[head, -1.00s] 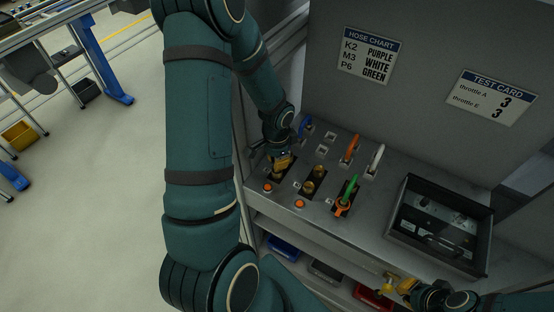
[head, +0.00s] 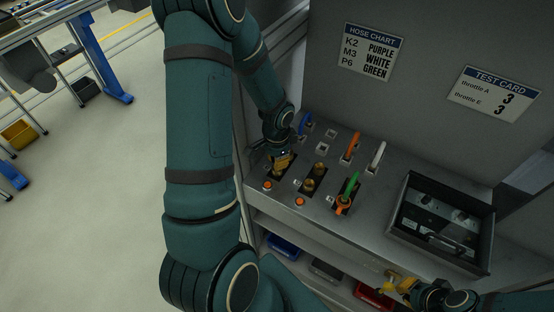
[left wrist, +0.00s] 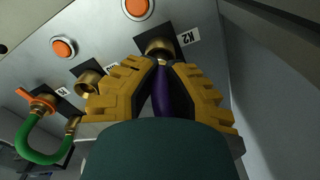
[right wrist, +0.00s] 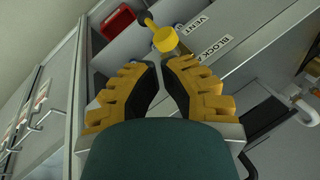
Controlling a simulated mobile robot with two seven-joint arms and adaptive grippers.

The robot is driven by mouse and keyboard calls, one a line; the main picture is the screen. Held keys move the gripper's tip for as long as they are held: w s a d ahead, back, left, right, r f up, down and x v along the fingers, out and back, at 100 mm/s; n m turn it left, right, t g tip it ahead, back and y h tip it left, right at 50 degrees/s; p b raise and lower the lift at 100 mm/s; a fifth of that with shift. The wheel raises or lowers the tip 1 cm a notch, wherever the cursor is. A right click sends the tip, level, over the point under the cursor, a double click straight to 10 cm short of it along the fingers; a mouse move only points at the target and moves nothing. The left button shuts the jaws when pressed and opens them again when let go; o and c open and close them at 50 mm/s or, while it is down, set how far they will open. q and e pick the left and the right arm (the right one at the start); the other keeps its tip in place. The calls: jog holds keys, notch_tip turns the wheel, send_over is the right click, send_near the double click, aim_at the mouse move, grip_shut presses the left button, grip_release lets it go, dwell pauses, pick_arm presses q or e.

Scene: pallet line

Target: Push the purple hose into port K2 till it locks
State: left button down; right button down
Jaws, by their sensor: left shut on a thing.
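My left gripper (left wrist: 162,66) is shut on the purple hose (left wrist: 166,98), which runs between its fingers in the left wrist view. The fingertips are close against the brass port K2 (left wrist: 158,46), beside its K2 label. In the head view the left gripper (head: 283,160) is over the left end of the port row. My right gripper (right wrist: 163,66) is open, its fingertips apart just short of a yellow valve handle (right wrist: 165,39). It also shows low in the head view (head: 400,284).
A green hose (head: 351,186) stands in the right port, and the brass middle port (head: 308,184) is empty. Blue (head: 305,123), orange (head: 352,145) and white (head: 377,157) hoses stand behind. An open black box (head: 440,261) is on the right; a hose chart (head: 370,52) hangs above.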

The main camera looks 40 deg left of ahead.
pick_arm(q)
jog(key=shift+f+b, duration=0.3)
jog(key=shift+f, duration=0.1)
dwell(0.4)
jog(key=c, duration=1.1)
grip_release()
jog(key=shift+o, duration=0.2)
jog(key=shift+r, duration=0.1)
notch_tip(320, 180, up, 12)
jog(key=shift+f, duration=0.1)
jog(key=shift+s, duration=0.1)
